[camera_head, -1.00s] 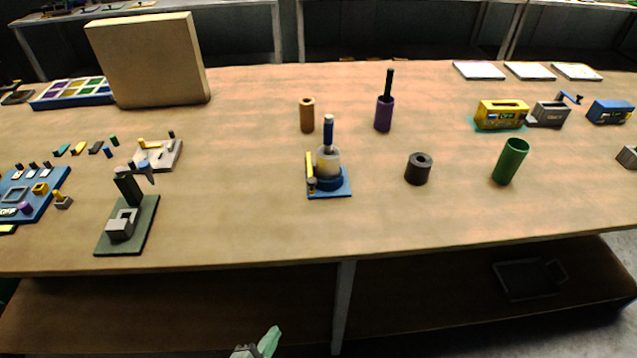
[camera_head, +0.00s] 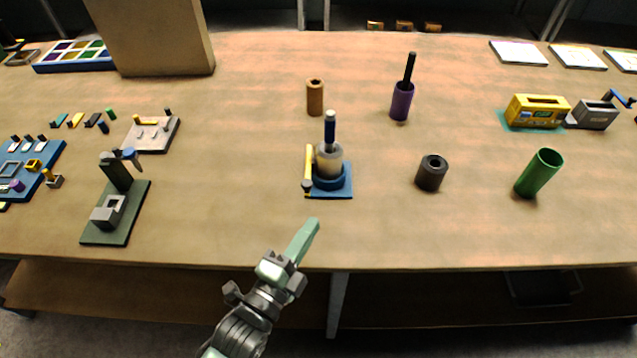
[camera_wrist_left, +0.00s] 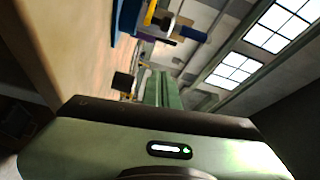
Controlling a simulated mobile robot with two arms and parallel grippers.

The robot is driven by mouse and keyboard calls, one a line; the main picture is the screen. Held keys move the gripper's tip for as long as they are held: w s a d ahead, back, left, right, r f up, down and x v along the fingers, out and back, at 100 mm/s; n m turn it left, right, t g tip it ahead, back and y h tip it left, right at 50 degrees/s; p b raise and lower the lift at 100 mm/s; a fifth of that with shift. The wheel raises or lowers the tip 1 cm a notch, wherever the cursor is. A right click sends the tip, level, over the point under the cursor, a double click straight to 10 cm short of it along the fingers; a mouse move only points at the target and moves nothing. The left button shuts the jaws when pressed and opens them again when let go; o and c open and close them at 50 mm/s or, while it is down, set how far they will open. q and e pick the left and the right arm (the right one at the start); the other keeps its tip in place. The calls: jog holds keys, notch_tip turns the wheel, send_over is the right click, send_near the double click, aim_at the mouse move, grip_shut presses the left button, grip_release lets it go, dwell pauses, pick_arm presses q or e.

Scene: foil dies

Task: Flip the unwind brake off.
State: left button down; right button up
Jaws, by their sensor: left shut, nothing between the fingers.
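The unwind stand is a blue base (camera_head: 342,190) with a blue ring, a pale roll (camera_head: 329,160) and a dark blue upright spindle (camera_head: 330,130). A yellow brake lever (camera_head: 308,168) stands along its left side. My left gripper (camera_head: 312,226) is shut and empty, at the table's front edge, below and apart from the stand in the head view. In the left wrist view the green shut fingers (camera_wrist_left: 163,90) point toward the bench, with the yellow lever (camera_wrist_left: 150,12) and blue base (camera_wrist_left: 122,22) near the top. My right gripper is not in view.
An orange-brown cylinder (camera_head: 315,98) and a purple holder (camera_head: 402,102) stand behind the unwind stand. A dark roll (camera_head: 432,173) and a green cup (camera_head: 539,173) are to its right. A green press (camera_head: 118,200) is at left. Table between press and stand is clear.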

pick_arm(q)
jog(key=f+p+x, duration=0.1)
jog(key=p+x, duration=0.2)
jog(key=x, duration=0.7)
jog(key=a, duration=0.2)
jog(key=a+p, duration=0.1)
jog(key=a, duration=0.1)
jog(key=shift+w+r, duration=0.2)
jog(key=shift+w, duration=0.1)
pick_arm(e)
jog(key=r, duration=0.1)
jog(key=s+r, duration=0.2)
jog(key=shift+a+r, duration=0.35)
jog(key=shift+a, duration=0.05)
pick_arm(q)
jog(key=shift+d, duration=0.1)
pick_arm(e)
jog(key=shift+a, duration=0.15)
